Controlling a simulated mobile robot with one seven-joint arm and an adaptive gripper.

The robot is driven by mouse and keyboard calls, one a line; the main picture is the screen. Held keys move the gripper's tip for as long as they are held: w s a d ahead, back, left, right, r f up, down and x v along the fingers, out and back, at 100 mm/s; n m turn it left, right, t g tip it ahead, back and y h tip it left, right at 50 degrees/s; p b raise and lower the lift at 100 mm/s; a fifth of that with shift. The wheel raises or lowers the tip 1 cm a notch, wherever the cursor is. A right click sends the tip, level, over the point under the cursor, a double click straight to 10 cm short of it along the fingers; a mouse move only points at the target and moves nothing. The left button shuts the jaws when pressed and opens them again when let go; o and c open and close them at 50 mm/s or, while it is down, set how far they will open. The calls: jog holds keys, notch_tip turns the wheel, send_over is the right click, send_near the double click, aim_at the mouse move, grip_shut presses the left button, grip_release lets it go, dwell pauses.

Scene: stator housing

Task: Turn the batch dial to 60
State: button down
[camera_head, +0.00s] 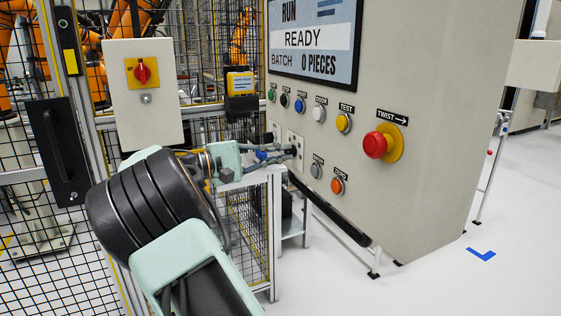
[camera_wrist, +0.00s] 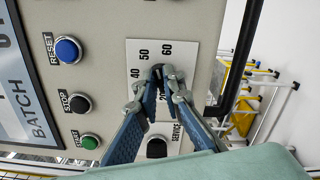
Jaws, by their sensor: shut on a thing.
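The batch dial's white plate (camera_wrist: 183,62) shows in the wrist view with the numbers 40, 50 and 60 and part of a 20. My gripper (camera_wrist: 159,76) is shut on the dial at the middle of this plate. The fingers hide nearly all of the knob, so I cannot tell which number it points to. In the head view my gripper (camera_head: 291,151) reaches the lower left of the grey panel (camera_head: 440,110). The panel's display (camera_head: 313,40) reads READY and BATCH 0 PIECES.
A black service knob (camera_wrist: 157,147) is close beside my fingers. Blue reset (camera_wrist: 67,49), black stop (camera_wrist: 80,103) and green (camera_wrist: 90,142) buttons lie nearby. A red twist button (camera_head: 376,145) sticks out farther right. A mesh fence (camera_head: 35,200) stands left of my arm.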

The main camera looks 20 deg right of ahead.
jog(key=shift+f+m+b, duration=0.15)
jog(key=shift+m+b, duration=1.9)
jog(key=shift+m, duration=0.55)
jog(key=c, duration=2.1)
grip_release()
jog(key=a, duration=1.2)
jog(key=shift+s, duration=0.1)
